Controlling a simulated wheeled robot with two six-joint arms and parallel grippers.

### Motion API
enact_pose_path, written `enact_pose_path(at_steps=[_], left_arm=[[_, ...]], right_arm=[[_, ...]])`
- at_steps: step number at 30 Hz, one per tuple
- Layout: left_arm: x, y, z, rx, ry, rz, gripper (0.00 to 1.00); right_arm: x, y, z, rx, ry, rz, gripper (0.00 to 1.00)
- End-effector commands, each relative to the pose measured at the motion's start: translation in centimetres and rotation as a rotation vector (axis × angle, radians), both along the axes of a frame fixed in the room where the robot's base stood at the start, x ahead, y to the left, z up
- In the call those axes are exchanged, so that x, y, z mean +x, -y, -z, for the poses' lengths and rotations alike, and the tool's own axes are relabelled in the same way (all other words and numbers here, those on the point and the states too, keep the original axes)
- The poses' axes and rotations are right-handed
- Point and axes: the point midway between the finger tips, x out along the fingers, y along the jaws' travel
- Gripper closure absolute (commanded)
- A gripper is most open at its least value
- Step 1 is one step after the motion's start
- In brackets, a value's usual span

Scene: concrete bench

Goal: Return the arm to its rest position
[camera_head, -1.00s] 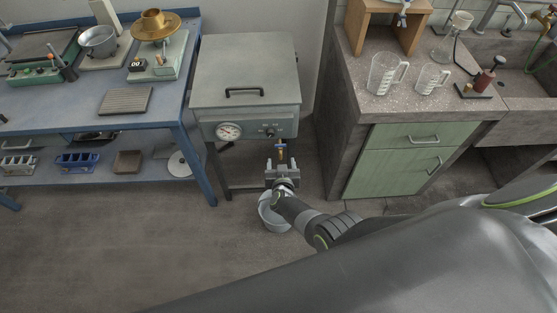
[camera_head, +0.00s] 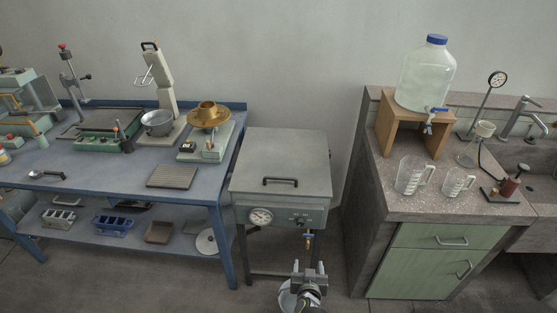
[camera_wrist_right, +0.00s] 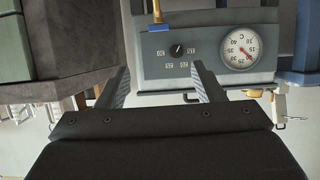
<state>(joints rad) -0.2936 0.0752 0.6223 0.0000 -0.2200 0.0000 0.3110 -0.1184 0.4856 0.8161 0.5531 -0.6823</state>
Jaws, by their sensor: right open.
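My right gripper (camera_head: 309,268) is low in front of the grey water bath cabinet (camera_head: 281,165), below its front panel. In the right wrist view its two fingers (camera_wrist_right: 160,85) stand wide apart with nothing between them. Beyond them is the cabinet's panel (camera_wrist_right: 200,72), seen upside down, with a round dial (camera_wrist_right: 240,50) and a black knob. A small brass tap with a blue handle (camera_wrist_right: 158,27) sticks out of the panel. My left gripper is not in view.
A blue bench (camera_head: 222,190) with lab gear is at left. At right a stone counter (camera_head: 437,205) carries two glass jugs and a water container (camera_head: 427,75) on a wooden stand.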

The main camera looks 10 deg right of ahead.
Motion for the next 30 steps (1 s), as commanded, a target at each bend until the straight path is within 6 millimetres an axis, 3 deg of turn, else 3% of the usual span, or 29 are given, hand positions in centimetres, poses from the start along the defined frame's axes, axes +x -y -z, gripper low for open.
enact_pose_path(at_steps=[4, 8, 11, 15, 18, 24, 27, 30], left_arm=[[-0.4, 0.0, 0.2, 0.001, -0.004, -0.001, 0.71], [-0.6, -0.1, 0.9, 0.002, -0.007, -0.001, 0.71], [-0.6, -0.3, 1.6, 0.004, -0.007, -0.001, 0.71], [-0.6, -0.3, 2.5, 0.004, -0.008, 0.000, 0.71], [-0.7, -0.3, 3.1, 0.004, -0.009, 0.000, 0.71], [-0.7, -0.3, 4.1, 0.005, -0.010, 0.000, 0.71], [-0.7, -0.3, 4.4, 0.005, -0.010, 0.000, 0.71], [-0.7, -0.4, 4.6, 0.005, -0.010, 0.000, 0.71]], right_arm=[[-0.8, 0.2, 0.9, 0.003, -0.017, -0.009, 0.38], [-4.6, 1.1, 4.9, 0.022, -0.103, -0.060, 0.38], [-9.9, 2.2, 9.5, 0.049, -0.222, -0.116, 0.38], [-18.8, 4.0, 15.4, 0.084, -0.427, -0.175, 0.38], [-25.6, 5.5, 18.7, 0.101, -0.579, -0.193, 0.38], [-38.5, 8.8, 22.7, 0.110, -0.867, -0.186, 0.38], [-43.2, 10.1, 23.4, 0.104, -0.971, -0.172, 0.38], [-46.1, 11.0, 23.7, 0.098, -1.036, -0.160, 0.38]])
